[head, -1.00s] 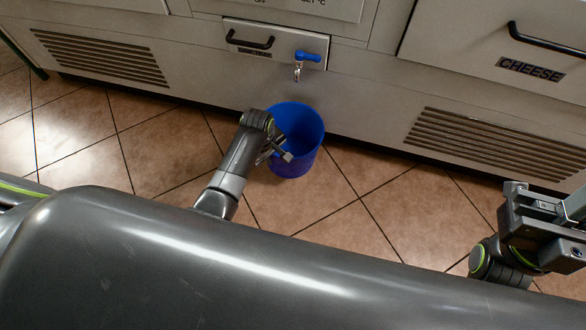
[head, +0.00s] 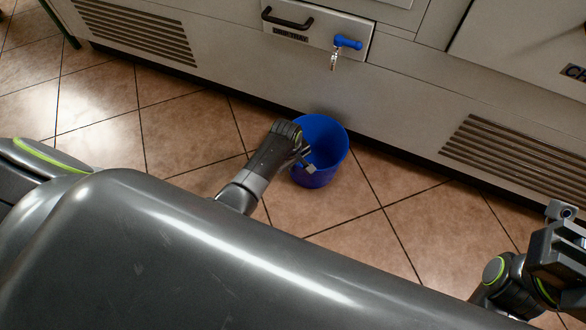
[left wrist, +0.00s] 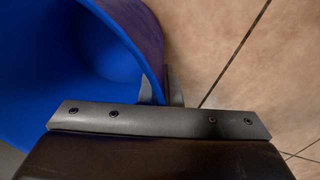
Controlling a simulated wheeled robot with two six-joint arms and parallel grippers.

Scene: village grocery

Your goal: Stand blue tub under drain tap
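The blue tub (head: 335,172) is upright at floor level, close to the front of the counter. The drain tap (head: 346,44), with a blue handle and metal spout, sticks out of the counter front above and slightly right of the tub. I cannot tell whether the spout is directly over its opening. My left gripper (head: 303,163) is at the tub's near-left rim. In the left wrist view, its fingers (left wrist: 160,88) sit either side of the tub wall (left wrist: 152,45), closed on it. My right gripper (head: 565,225) is at the right edge, partly cut off, away from the tub.
The counter front (head: 400,110) rises behind the tub, with a vent grille (head: 520,155) at right and another (head: 135,32) at left. A black handle (head: 287,18) is left of the tap. The tiled floor (head: 400,220) right of the tub is clear.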

